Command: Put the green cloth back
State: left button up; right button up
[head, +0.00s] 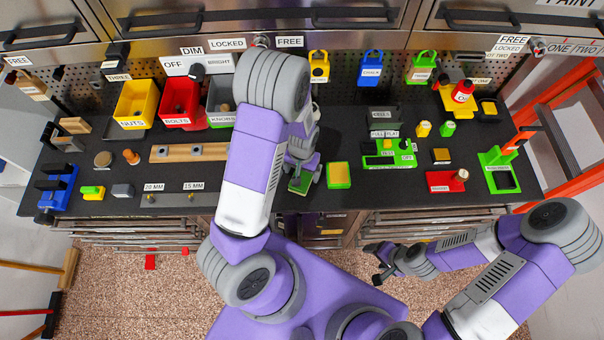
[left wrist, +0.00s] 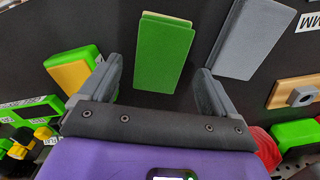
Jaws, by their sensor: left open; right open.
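The green cloth, seen as a flat folded green pad (left wrist: 165,52), lies on the black worktop just beyond my left gripper (left wrist: 158,85). In the head view, part of a green piece (head: 301,184) shows beneath my left gripper (head: 303,172), and my left arm hides much of that area. The left fingers are open, roughly either side of the pad's near end, with nothing seen held. I cannot tell the height above the pad. My right gripper (head: 378,265) is open and empty, low in front of the worktop's front edge.
A grey slab (left wrist: 252,38) lies beside the cloth. A yellow-and-green block (head: 339,174) sits right of my left gripper. Yellow (head: 134,104) and red (head: 181,103) bins stand at the back left. A green switch panel (head: 388,153) is further right.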

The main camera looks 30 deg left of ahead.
pick_arm(q)
notch_tip(320, 180, up, 9)
jog(key=shift+p, duration=0.35)
pick_arm(e)
jog(key=shift+r, duration=0.4)
pick_arm(q)
jog(key=shift+f, duration=0.15)
